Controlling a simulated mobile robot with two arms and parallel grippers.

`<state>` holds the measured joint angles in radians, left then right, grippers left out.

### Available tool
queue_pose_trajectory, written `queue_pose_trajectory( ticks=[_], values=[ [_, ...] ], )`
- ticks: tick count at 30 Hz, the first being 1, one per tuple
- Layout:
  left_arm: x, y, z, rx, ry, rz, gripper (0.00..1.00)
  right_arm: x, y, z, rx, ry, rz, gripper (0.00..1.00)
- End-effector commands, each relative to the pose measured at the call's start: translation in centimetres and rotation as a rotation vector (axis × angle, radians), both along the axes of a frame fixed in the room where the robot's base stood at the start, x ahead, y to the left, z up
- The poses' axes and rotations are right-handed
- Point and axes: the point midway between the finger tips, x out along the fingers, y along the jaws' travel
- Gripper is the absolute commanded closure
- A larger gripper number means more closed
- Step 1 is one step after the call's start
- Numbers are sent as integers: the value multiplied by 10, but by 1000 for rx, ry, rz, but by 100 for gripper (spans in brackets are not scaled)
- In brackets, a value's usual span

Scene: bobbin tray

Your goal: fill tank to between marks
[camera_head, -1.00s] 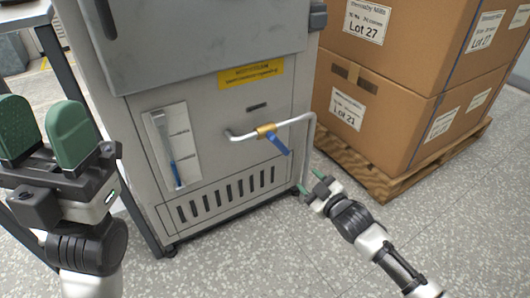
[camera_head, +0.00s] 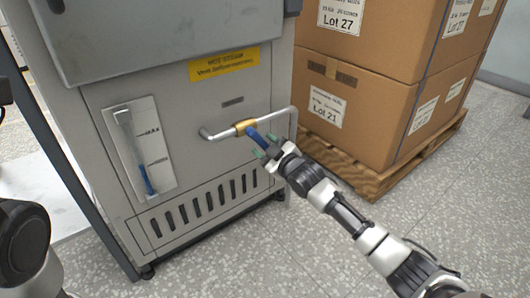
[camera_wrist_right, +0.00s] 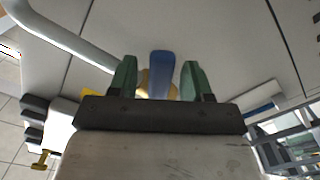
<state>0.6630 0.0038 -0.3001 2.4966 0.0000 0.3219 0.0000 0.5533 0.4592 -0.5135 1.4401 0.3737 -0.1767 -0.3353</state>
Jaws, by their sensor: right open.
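The tank is a grey cabinet (camera_head: 190,110) with a white sight gauge (camera_head: 138,148) on its front. Blue liquid (camera_head: 146,180) shows low in the gauge tube, its top close to the lower mark; I cannot tell exactly which side. A pipe (camera_head: 280,115) carries a brass valve (camera_head: 239,127) with a blue handle (camera_head: 255,137) that sticks out across the pipe. My right gripper (camera_head: 265,146) is at the handle's end. In the right wrist view the handle (camera_wrist_right: 161,70) lies between my open green fingers (camera_wrist_right: 158,78), with gaps on both sides. My left gripper is out of view.
Cardboard boxes (camera_head: 345,95) on a wooden pallet (camera_head: 370,180) stand right of the cabinet. Part of my left arm (camera_head: 22,240) shows at the lower left. The speckled floor (camera_head: 240,255) in front is clear.

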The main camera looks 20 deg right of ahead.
Motion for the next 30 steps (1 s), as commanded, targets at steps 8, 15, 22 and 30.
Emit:
queue_pose_trajectory(
  ticks=[8,15,22,30],
  values=[
    [-2,0,1,1,-6,1,51,3,2,0,0,1,1,51],
    [-2,0,1,1,-6,1,51,3,1,0,0,1,0,79],
    [-2,0,1,1,-6,1,51,3,1,0,0,1,0,100],
    [-3,0,7,-1,-12,-2,51,2,2,1,20,11,0,100]
  ],
)
